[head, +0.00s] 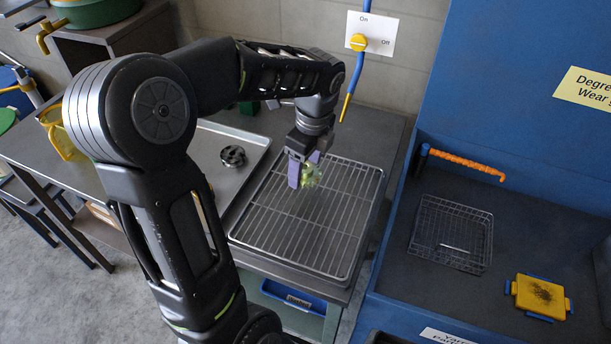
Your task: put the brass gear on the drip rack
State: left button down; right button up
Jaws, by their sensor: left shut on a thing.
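My left gripper (301,171) is shut on the brass gear (312,175), a small yellow-green toothed piece partly hidden by the purple fingers. The gripper points down over the upper middle of the drip rack (298,238), a wire grid in a shallow metal tray. The gear shows against the grid; I cannot tell whether it touches the wires. The rest of the rack is bare. My right gripper is not in view.
A metal tray (255,146) with a dark round part (233,156) lies left of the rack, partly behind my left arm.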

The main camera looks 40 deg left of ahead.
aim_at(305, 178)
pick_arm(q)
jog(key=shift+f, duration=1.85)
jog(key=shift+f, duration=0.1)
jog(key=shift+c, duration=1.4)
grip_release()
jog(key=r, duration=0.4)
jog(key=d+r, duration=0.1)
jog(key=r, duration=0.7)
jog(key=shift+w+d+r, duration=0.1)
jog(key=shift+d, duration=0.15)
